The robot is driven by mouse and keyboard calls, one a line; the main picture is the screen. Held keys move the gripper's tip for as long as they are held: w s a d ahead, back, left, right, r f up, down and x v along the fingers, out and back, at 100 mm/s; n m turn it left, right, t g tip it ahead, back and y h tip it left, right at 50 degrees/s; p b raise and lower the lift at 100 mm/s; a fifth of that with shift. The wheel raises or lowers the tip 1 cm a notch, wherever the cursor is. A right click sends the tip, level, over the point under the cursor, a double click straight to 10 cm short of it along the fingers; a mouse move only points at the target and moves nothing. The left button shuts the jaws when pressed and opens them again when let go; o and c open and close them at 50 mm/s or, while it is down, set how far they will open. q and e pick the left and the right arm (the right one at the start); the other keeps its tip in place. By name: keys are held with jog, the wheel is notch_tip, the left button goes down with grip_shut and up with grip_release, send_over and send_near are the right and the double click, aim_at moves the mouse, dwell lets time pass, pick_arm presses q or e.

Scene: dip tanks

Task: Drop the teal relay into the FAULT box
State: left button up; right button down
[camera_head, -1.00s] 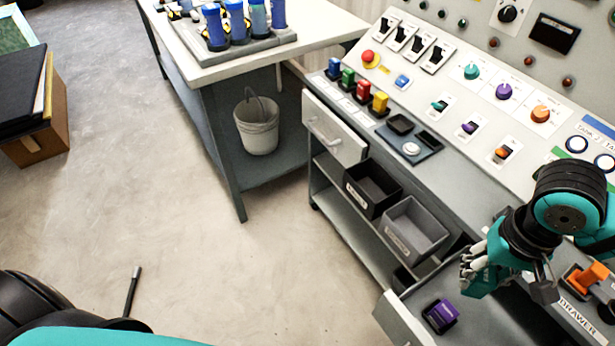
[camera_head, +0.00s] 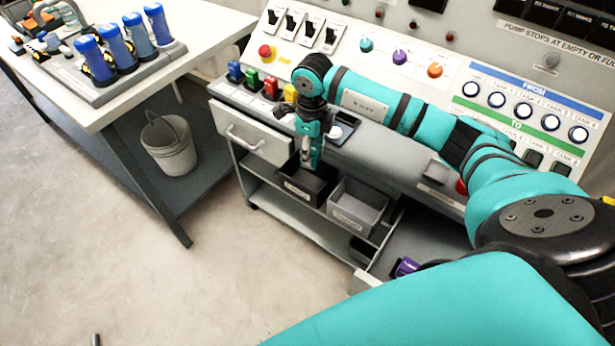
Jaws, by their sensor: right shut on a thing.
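My right gripper (camera_head: 311,153) points down over the black box (camera_head: 318,193) on the cart's shelf, shut on a small teal piece that I take for the teal relay (camera_head: 317,156). The relay is partly hidden by the fingers and blends with my teal arm. It is held above the black box's rear part. A grey box (camera_head: 353,209) stands just right of the black box. Both carry front labels too small to read surely, so I cannot tell which is FAULT. My left gripper is out of view.
A purple relay (camera_head: 405,267) lies in the open drawer at lower right, partly hidden by my arm. A closed drawer (camera_head: 252,137) sits above the shelf. The control panel rises behind. A bench with blue cylinders (camera_head: 92,58) and a white bucket (camera_head: 168,145) are at left.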

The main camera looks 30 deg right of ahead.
jog(key=shift+w+d+f+m, duration=0.15)
jog(key=shift+d+f+m, duration=0.1)
jog(key=shift+d+m, duration=0.25)
jog(key=shift+w+d+f+m, duration=0.15)
jog(key=shift+d+f+m, duration=0.1)
jog(key=shift+m, duration=0.45)
jog(key=shift+f, duration=0.1)
jog(key=shift+f+b, duration=0.5)
jog(key=shift+f, duration=0.1)
notch_tip(320, 180, down, 5)
jog(key=b, duration=0.3)
jog(key=shift+r, duration=0.2)
jog(key=c, duration=0.8)
grip_release()
jog(key=shift+r, duration=0.1)
notch_tip(320, 180, up, 12)
jog(key=shift+f, duration=0.1)
